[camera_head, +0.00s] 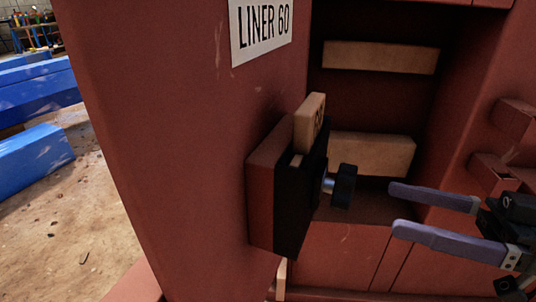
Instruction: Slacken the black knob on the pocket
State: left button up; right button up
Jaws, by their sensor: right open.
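The black knob (344,186) sticks out to the right from the pocket on a short bright metal stem. The pocket (270,190) is a red box with a black front face, fixed to the red machine wall. A tan block (309,122) stands upright in the top of the pocket. My right gripper (398,209) is open and empty, just to the right of the knob. Its two purple-grey fingers point left at the knob and do not appear to touch it. My left gripper is not in view.
A "LINER 60" sign (263,28) is on the red wall above. A recess behind the knob holds an upper tan bar (380,57) and a lower tan block (372,154). Red brackets (502,172) jut out at right. Blue beams (36,90) lie on the ground at left.

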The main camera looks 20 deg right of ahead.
aim_at(338, 187)
jog(key=b+x, duration=0.1)
jog(key=x, duration=0.5)
jog(key=shift+w+a, duration=0.2)
jog(key=shift+w, duration=0.15)
jog(key=shift+c, duration=0.4)
jog(key=c, duration=1.3)
jog(key=shift+n, duration=0.4)
jog(key=n+p, duration=0.1)
jog(key=n, duration=1.5)
jog(key=shift+w+d+r+p, duration=0.2)
jog(key=shift+d+p, duration=0.05)
jog(key=shift+p, duration=0.15)
